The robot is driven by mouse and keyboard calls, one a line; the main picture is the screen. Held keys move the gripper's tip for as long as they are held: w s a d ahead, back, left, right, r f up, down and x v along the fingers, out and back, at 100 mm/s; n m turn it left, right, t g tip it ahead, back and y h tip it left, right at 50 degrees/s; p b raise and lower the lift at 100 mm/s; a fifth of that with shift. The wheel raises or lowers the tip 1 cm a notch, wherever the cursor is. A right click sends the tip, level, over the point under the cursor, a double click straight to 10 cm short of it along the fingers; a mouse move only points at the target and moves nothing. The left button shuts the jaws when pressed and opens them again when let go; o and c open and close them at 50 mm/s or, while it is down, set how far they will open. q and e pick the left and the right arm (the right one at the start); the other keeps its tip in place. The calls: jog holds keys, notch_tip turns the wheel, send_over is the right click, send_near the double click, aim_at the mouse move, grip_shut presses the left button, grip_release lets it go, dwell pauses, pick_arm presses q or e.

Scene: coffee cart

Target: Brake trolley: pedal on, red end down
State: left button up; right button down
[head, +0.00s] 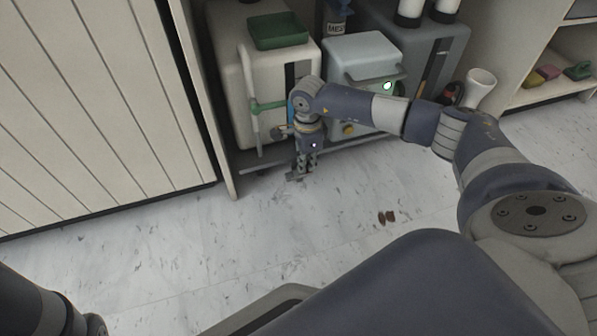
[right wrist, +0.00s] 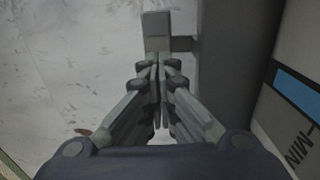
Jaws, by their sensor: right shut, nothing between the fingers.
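The trolley's low dark base edge (head: 352,145) runs along the floor under the machines. A small grey pedal (right wrist: 157,28) sticks out from the trolley's dark edge in the right wrist view; it shows as a dark piece at the gripper's tips in the head view (head: 294,177). I see no red on it; part of it is hidden by my fingers. My right gripper (head: 306,168) points down at the pedal, shut and empty. In the right wrist view its closed fingertips (right wrist: 158,58) overlap the pedal's near end; I cannot tell whether they touch. My left gripper is not in view.
A cream machine with a green tray (head: 278,30) and a pale blue machine (head: 360,58) stand on the trolley. A white panelled cabinet (head: 95,95) is at left. Brown bits (head: 387,217) lie on the otherwise open floor. A white cup (head: 481,88) stands at right.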

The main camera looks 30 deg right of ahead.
jog(key=shift+f, duration=0.2)
notch_tip(320, 180, up, 7)
jog(key=p, duration=0.6)
jog(key=shift+r, duration=0.15)
dwell(0.6)
